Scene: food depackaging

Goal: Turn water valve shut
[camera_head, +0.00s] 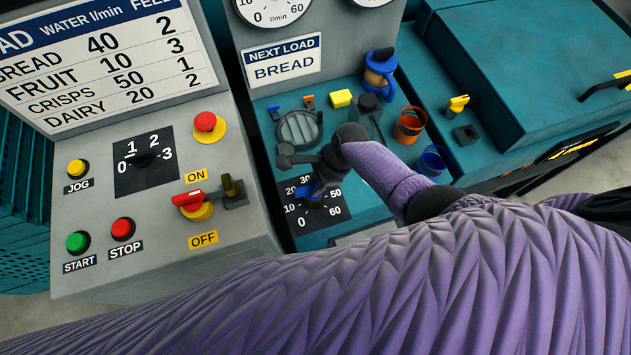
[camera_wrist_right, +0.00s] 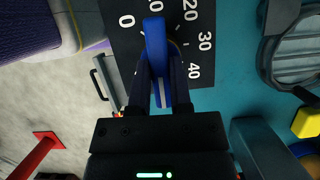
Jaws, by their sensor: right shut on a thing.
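The water valve is a blue lever handle (camera_head: 307,199) on a black dial plate (camera_head: 335,212) marked in tens from 0. In the right wrist view the blue handle (camera_wrist_right: 155,45) stands over the plate (camera_wrist_right: 118,45), its far end by the 10, right of the 0. My right gripper (camera_wrist_right: 160,88) is shut on the handle, its dark fingers on either side. In the head view my right gripper (camera_head: 318,180) reaches over the dial from above and hides part of the handle and scale. My left gripper is not in view.
A flow gauge (camera_head: 272,10) marked l/min is cut off at the top. A sign (camera_head: 283,61) reads NEXT LOAD BREAD. A chart (camera_head: 105,65) lists water and feed values. A round grille (camera_head: 299,129), a yellow block (camera_head: 341,98) and cups (camera_head: 410,125) stand near the dial.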

